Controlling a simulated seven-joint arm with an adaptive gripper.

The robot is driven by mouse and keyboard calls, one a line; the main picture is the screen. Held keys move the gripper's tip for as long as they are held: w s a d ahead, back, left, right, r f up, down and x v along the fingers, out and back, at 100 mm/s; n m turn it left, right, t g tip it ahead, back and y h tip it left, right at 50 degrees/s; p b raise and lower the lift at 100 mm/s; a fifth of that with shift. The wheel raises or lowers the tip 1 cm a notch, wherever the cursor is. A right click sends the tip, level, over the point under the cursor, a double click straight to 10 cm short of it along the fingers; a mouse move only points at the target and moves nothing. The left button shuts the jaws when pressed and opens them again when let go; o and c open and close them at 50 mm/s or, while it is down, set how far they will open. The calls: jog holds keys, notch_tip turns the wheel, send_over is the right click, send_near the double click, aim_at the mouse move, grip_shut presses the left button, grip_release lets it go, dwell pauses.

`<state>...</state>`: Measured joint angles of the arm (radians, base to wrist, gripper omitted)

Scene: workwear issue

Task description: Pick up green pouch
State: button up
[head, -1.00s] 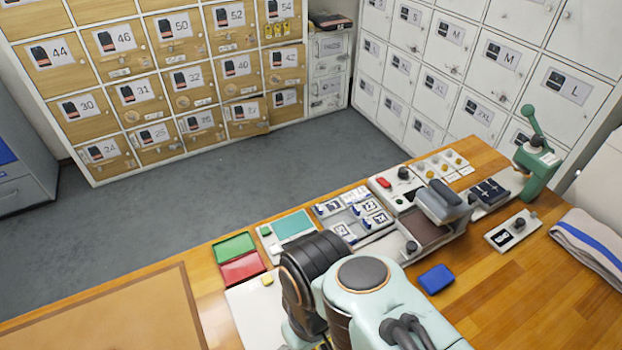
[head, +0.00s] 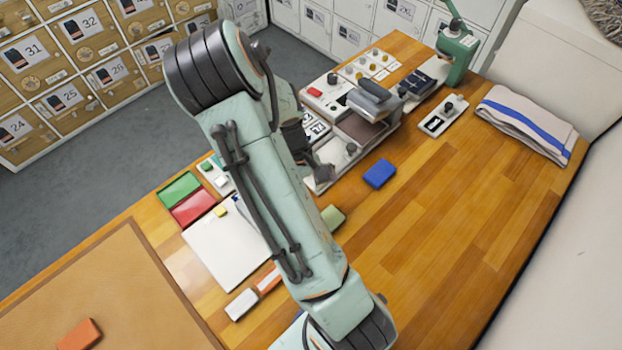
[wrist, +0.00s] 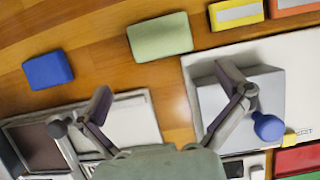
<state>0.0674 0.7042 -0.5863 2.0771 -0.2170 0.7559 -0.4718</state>
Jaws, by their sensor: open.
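The green pouch (head: 333,217) lies on the wooden table, partly hidden behind my arm in the head view. In the wrist view the pale green pouch (wrist: 160,37) lies flat near the top, beyond my fingertips. My gripper (wrist: 162,80) is open and empty, its two fingers spread wide on either side below the pouch. The pouch is apart from the fingers.
A blue pouch (head: 380,174) lies right of the green one; it also shows in the wrist view (wrist: 48,70). A press-like device (head: 368,118) stands behind. Green (head: 179,189) and red (head: 193,207) trays lie left.

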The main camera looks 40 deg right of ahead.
jog(key=x, duration=0.7)
jog(key=shift+s+f, duration=0.15)
jog(key=shift+s, duration=0.15)
jog(key=shift+c, duration=0.3)
jog(key=c, duration=0.8)
